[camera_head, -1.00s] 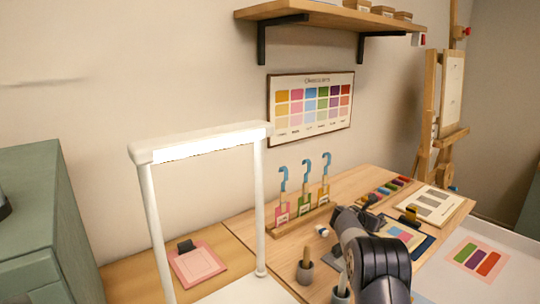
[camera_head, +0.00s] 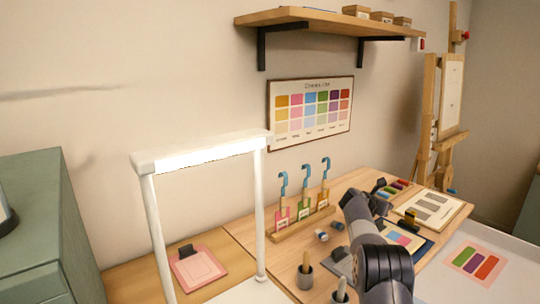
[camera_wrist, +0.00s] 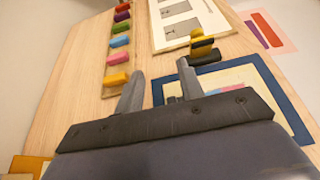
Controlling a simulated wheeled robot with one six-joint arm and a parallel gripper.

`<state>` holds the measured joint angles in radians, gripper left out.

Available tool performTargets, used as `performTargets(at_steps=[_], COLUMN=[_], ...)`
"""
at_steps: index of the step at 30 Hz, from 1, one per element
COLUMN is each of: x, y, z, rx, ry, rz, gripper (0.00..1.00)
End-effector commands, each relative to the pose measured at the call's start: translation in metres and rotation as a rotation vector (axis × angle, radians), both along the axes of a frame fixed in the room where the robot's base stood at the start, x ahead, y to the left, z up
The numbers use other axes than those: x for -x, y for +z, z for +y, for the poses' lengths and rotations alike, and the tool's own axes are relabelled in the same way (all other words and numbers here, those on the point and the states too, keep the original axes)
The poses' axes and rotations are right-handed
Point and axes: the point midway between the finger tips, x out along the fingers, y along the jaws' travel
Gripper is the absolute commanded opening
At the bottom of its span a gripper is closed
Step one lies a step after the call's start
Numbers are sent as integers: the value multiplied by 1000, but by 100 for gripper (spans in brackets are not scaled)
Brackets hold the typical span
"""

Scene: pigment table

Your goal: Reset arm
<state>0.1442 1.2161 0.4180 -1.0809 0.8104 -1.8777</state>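My gripper (camera_wrist: 159,85) is open in the wrist view, with its two grey fingers apart and nothing between them. It is above the wooden table (camera_wrist: 72,100), beside a blue-bordered card (camera_wrist: 265,82). A black-and-yellow clip (camera_wrist: 203,46) is just beyond the right finger. In the head view my arm reaches over the right part of the table, and its wrist end hides part of the colour blocks (camera_head: 394,188) and the blue-bordered card (camera_head: 425,246). The exact fingertips are hard to make out there.
Small cups with upright handles (camera_head: 305,273) stand at the table's front. A white lamp frame (camera_head: 210,147) rises at left, near a pink clipboard (camera_head: 199,267). A wooden shelf (camera_head: 320,22) hangs above.

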Motion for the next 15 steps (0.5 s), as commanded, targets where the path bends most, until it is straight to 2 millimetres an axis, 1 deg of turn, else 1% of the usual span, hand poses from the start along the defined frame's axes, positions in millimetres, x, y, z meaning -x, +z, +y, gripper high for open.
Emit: performTargets(at_steps=[1, 11, 13, 15], x=[0, 0, 4, 8], y=[-15, -80, -74, -72], z=[0, 0, 6, 12], rx=[0, 0, 2, 0], ry=[1, 1, 3, 1], rz=[5, 3, -3, -2], gripper=[36, 36, 36, 36])
